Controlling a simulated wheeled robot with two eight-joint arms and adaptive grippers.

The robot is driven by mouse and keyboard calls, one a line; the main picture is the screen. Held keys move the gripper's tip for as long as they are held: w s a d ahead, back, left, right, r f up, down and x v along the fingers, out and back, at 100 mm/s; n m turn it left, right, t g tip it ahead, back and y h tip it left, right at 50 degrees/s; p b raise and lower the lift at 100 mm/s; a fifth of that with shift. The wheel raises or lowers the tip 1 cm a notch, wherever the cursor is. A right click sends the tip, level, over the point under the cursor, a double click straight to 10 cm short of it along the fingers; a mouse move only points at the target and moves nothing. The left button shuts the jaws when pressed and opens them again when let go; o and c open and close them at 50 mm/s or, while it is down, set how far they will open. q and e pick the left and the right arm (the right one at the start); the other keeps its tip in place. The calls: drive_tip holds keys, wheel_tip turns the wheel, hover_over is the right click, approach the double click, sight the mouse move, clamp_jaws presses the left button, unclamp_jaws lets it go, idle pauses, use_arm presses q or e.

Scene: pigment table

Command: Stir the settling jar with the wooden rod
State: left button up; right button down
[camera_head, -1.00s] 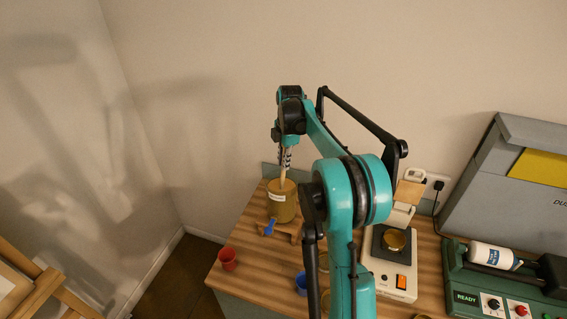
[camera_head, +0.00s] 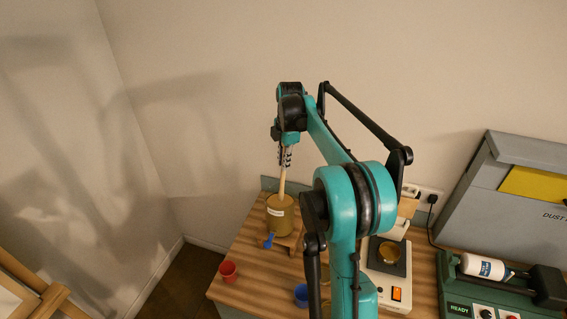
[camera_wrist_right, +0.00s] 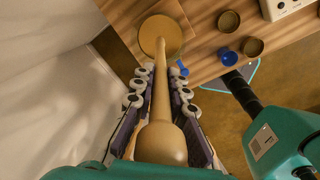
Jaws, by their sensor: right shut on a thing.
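The settling jar (camera_head: 280,218) is a brown-ochre cylinder with a pale label, upright on a small wooden stand at the table's back left corner. A blue tap (camera_head: 268,240) sits at its base. In the wrist view the jar shows as a round ochre top (camera_wrist_right: 174,32). My right gripper (camera_head: 285,155) is shut on the pale wooden rod (camera_head: 283,182), above the jar. The rod's rounded upper end (camera_wrist_right: 160,143) is between the fingers, and its lower end reaches the jar's mouth. I cannot tell how deep its tip is. My left gripper is not in view.
A red cup (camera_head: 228,271) stands at the table's left edge and a blue cup (camera_head: 301,294) near the front. A white scale (camera_head: 387,270) with a brass dish, a green roller machine (camera_head: 480,290) and a grey box (camera_head: 510,190) are to the right. My arm hides the middle.

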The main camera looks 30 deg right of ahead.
drive_tip(key=shift+s+r+p, duration=0.2)
drive_tip(key=shift+r+p, duration=0.9)
drive_tip(key=shift+r, duration=0.9)
wheel_tip(320, 180, up, 5)
drive_tip(key=p, duration=0.3)
drive_tip(key=shift+p, duration=0.3)
